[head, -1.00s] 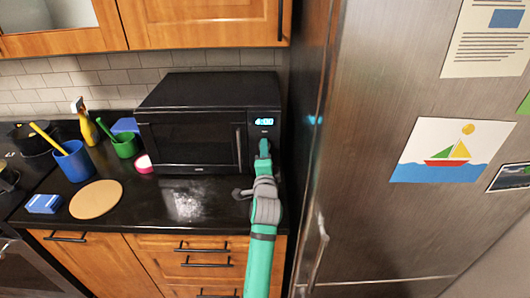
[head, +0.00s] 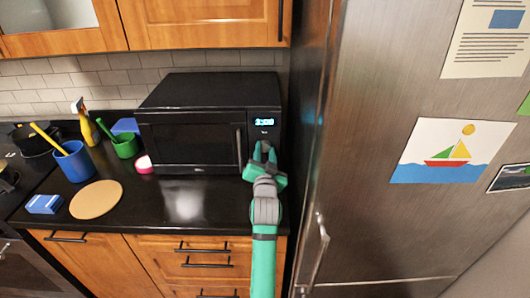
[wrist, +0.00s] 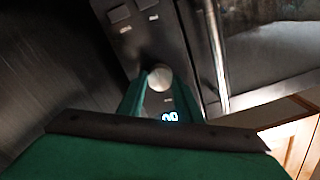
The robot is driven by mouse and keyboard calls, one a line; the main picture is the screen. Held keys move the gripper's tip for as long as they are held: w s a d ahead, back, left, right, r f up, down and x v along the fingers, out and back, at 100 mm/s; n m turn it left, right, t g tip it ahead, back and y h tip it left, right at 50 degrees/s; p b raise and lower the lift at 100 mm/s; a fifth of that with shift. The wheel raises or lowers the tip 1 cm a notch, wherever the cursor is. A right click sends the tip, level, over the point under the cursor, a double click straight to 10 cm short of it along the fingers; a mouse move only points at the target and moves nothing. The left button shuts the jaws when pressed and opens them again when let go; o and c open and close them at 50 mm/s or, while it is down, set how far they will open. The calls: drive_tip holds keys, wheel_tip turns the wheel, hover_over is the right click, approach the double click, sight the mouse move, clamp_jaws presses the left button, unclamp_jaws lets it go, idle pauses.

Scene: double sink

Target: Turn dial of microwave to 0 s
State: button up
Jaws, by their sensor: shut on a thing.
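The black microwave (head: 190,140) stands on the counter with its door shut. Its lit display (head: 264,122) shows blue digits that look like about 2:00, though they are blurred. My gripper (head: 264,150) is at the control panel just below the display. In the wrist view the round silver dial (wrist: 160,77) sits between the two green fingers of my gripper (wrist: 158,84), which are shut on it. Part of the display (wrist: 170,117) shows between the fingers. In the head view the gripper hides the dial.
The steel fridge (head: 400,90) rises close to the right of my arm. The microwave's vertical door handle (head: 239,148) is just left of the gripper. A green cup (head: 125,147), a blue cup (head: 75,163) and a round board (head: 96,199) stand left. The counter before the microwave is clear.

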drive_tip(key=n, duration=0.4)
drive_tip(key=shift+a+f+n, duration=0.15)
drive_tip(key=shift+n, duration=0.15)
drive_tip(key=n, duration=0.4)
drive_tip(key=shift+n, duration=0.3)
drive_tip(key=n, duration=0.4)
drive_tip(key=shift+n, duration=0.3)
drive_tip(key=n, duration=0.4)
drive_tip(key=shift+a, duration=0.1)
drive_tip(key=n, duration=0.9)
drive_tip(key=shift+n, duration=0.3)
drive_tip(key=n, duration=0.4)
drive_tip(key=shift+f, duration=0.1)
drive_tip(key=shift+n, duration=2.1)
